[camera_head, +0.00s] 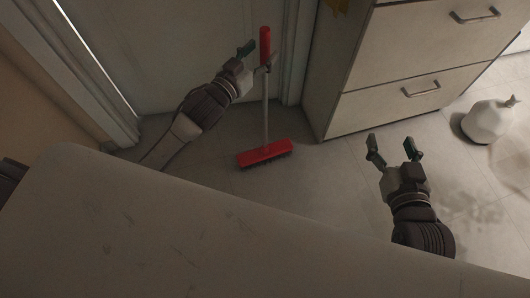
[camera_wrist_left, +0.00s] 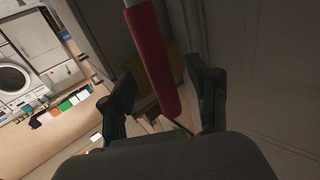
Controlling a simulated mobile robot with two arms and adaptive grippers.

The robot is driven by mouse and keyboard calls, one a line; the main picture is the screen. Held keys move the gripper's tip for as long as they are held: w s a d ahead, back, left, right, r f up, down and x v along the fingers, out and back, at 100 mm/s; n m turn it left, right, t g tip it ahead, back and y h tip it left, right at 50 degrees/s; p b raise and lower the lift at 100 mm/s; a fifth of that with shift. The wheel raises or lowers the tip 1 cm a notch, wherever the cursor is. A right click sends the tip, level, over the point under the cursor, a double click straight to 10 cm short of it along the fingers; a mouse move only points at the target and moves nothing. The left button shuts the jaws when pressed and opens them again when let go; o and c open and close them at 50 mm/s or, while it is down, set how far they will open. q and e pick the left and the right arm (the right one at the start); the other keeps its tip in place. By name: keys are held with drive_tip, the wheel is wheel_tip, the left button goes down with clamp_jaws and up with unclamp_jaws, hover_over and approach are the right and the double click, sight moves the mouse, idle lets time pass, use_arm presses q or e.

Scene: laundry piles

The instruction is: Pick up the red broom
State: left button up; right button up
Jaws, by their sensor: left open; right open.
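The red broom (camera_head: 264,152) stands upright on the floor, its red head down and its grey pole rising to a red grip. The red grip (camera_wrist_left: 153,58) also shows in the left wrist view, between the two fingers. My left gripper (camera_head: 258,56) is open at the upper part of the pole, just below or beside the red grip. In the left wrist view my left gripper (camera_wrist_left: 165,95) has a finger on each side of the grip; I cannot tell whether they touch it. My right gripper (camera_head: 393,146) is open and empty above the floor, right of the broom.
A drawer cabinet (camera_head: 385,68) stands right of the broom, and a pale door (camera_head: 165,50) is behind it. Open floor lies around the broom head. A washing machine (camera_wrist_left: 12,78) shows in the left wrist view.

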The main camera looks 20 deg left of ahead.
use_arm(q)
drive_tip(key=shift+x, duration=1.05)
clamp_jaws()
drive_tip(key=shift+r, duration=0.1)
use_arm(e)
drive_tip(key=shift+w+a+r+t+y, duration=0.2)
drive_tip(key=shift+r+t, duration=0.2)
drive_tip(key=shift+r, duration=0.2)
drive_tip(key=shift+w+a+r+t+y, duration=0.1)
drive_tip(key=shift+w+r+t, duration=0.1)
drive_tip(key=shift+r+t, duration=0.3)
use_arm(q)
drive_tip(key=shift+r, duration=0.15)
